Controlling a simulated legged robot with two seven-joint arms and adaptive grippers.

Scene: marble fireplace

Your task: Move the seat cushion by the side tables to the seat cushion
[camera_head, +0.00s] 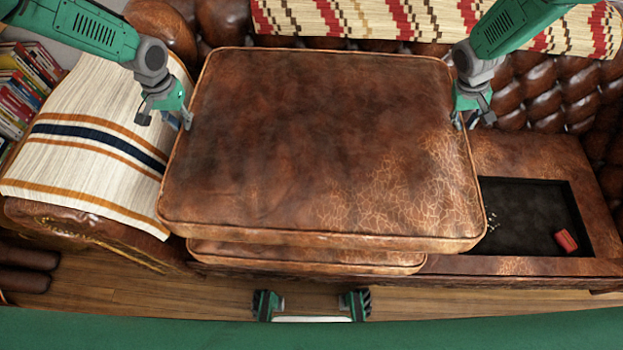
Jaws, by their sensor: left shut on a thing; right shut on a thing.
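A brown leather seat cushion (310,150) fills the middle of the head view, roughly level, with cracked leather on its right part. My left gripper (184,120) is shut on its left edge. My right gripper (463,120) is shut on its right edge. Another seat cushion (305,258) shows as a strip below the front edge of the held one; most of it is hidden. I cannot tell whether the two cushions touch. The side tables are not recognisable in this view.
The tufted sofa has an open dark recess (520,218) at right, with a small red object (566,240) in it. A striped blanket (95,145) covers the left armrest, and a patterned throw (360,20) lies over the backrest. Books (25,85) stand at far left. Wooden floor (160,297) lies in front.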

